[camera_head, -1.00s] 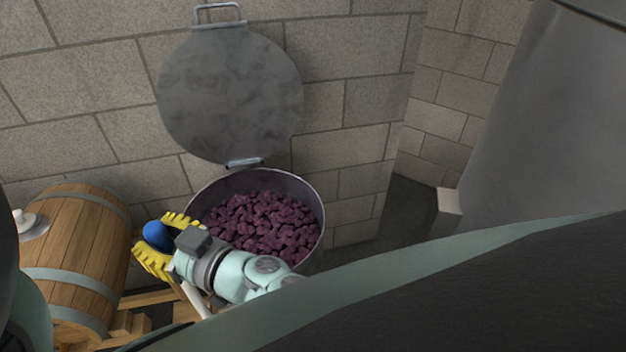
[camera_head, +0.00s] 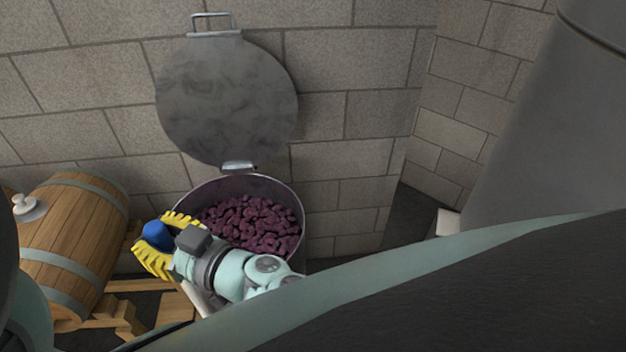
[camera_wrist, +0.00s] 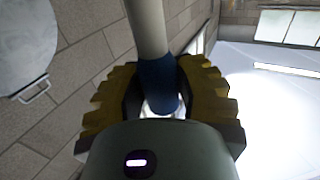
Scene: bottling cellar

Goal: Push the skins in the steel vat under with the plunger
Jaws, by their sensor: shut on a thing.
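The steel vat (camera_head: 291,188) stands against the wall, its round lid (camera_head: 226,100) tipped up behind it. Dark purple skins (camera_head: 255,222) fill the vat up to a little below the rim. My gripper (camera_head: 160,246) has yellow fingers and is shut on the plunger's blue grip (camera_head: 156,236), at the left front of the vat. In the wrist view the blue grip (camera_wrist: 158,82) sits between the fingers, and the plunger's pale shaft (camera_wrist: 146,28) runs out from it. The plunger's lower end is hidden in the head view. My wrist covers the vat's front side.
A wooden barrel (camera_head: 75,235) with a pale bung (camera_head: 27,206) lies on a wooden stand (camera_head: 130,312) to the left. A large grey tank (camera_head: 545,130) stands at the right. Dark floor shows between vat and tank.

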